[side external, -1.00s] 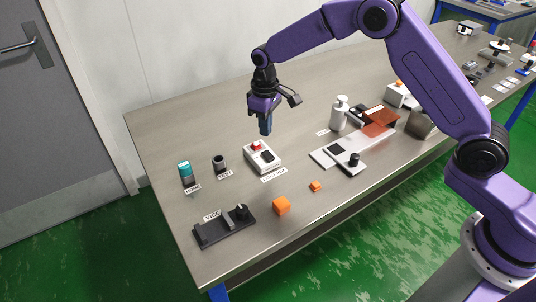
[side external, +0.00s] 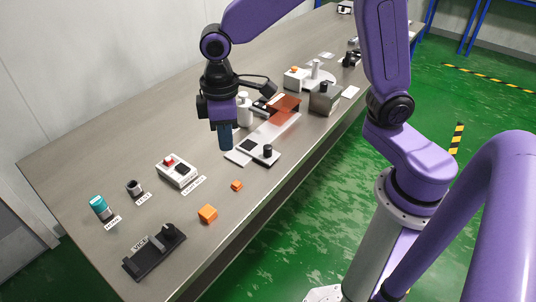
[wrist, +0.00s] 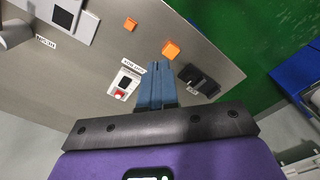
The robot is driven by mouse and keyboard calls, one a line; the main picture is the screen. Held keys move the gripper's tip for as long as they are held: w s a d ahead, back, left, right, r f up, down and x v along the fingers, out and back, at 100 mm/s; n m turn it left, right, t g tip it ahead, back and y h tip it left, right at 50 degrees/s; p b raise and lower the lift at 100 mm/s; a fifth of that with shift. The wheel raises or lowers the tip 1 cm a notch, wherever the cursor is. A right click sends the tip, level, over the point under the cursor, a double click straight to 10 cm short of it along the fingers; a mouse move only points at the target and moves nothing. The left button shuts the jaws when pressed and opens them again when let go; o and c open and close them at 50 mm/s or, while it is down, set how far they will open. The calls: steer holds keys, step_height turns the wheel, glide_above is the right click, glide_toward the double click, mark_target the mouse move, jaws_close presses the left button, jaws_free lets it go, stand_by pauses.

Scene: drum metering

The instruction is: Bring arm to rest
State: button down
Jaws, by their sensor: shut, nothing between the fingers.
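My gripper (side external: 225,146) is shut and empty, pointing down above the bench in the side external view. Its blue fingers (wrist: 160,68) are together in the wrist view. A white box with a red button (side external: 177,171) stands on the bench to the left of the gripper in the side external view; it also shows in the wrist view (wrist: 125,84), left of the fingers. A black vice (side external: 154,251) lies near the bench's front.
Two orange cubes, one larger (side external: 207,214) and one smaller (side external: 237,185), lie near the front edge. The left back of the bench (side external: 100,145) is clear.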

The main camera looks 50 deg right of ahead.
steer(key=s+d+n, duration=0.1)
steer(key=s+d, duration=0.4)
steer(key=s, duration=0.5)
steer(key=s+d+r+n, duration=0.1)
steer(key=s+d+n, duration=0.1)
steer(key=s+d, duration=0.4)
steer(key=s, duration=0.4)
steer(key=shift+d, duration=0.25)
steer(key=shift+r, duration=0.1)
steer(key=w+a+r+n, duration=0.2)
steer(key=w+a, duration=0.5)
steer(key=w, duration=0.2)
steer(key=w+a+f+n, duration=0.1)
steer(key=w+f, duration=0.1)
steer(key=w, duration=0.7)
steer(key=w+a+f+n, duration=0.1)
steer(key=w+a+f, duration=0.1)
steer(key=w, duration=0.8)
steer(key=w+a+f+n, duration=0.1)
steer(key=w+a+f, duration=0.1)
steer(key=w, duration=0.7)
steer(key=shift+w+n, duration=0.4)
